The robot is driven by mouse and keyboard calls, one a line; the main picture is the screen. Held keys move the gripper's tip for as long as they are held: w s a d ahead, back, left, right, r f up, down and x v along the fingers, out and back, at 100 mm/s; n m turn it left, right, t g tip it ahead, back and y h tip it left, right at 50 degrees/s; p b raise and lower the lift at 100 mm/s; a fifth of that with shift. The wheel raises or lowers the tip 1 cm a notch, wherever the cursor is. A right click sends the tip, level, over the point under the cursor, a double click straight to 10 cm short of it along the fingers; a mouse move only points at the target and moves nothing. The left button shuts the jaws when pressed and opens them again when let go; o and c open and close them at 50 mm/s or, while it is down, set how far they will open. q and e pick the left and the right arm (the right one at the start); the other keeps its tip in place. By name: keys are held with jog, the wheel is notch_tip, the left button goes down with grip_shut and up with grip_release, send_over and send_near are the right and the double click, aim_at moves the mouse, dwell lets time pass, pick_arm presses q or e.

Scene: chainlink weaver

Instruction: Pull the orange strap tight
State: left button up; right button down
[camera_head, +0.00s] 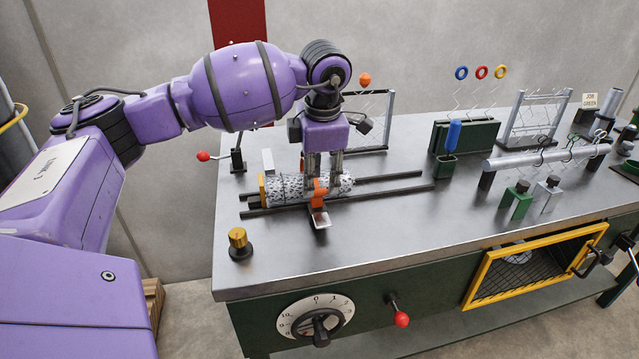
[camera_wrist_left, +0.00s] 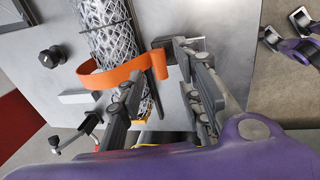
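The orange strap (camera_head: 319,197) goes around a roll of grey wire mesh (camera_head: 285,188) lying on the bench. In the left wrist view the strap (camera_wrist_left: 108,76) curves around the mesh roll (camera_wrist_left: 108,34), and its free tail sticks out to the right. My left gripper (camera_head: 323,180) points down over the roll at the strap. In the left wrist view its fingers (camera_wrist_left: 157,66) are apart, with the strap's tail in the gap between the tips. I see no clear grip on it. The fingers hide part of the strap in the head view. My right gripper is not clearly visible.
Dark rails (camera_head: 385,189) run beside the roll. A brass knob (camera_head: 239,243) stands at the bench's front left, a red-tipped lever (camera_head: 236,156) behind. The front middle of the bench (camera_head: 400,235) is clear.

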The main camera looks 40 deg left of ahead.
aim_at(317, 198)
pick_arm(q)
jog(key=shift+w+a+f, duration=0.15)
jog(key=shift+a+f, duration=0.05)
jog(key=shift+f, duration=0.9)
jog(key=shift+w+f, duration=0.1)
jog(key=shift+f, duration=0.25)
jog(key=c, duration=0.7)
grip_shut()
pick_arm(e)
jog(key=shift+w+a+r, duration=0.1)
jog(key=shift+w+r, duration=0.15)
jog(key=shift+w, duration=0.4)
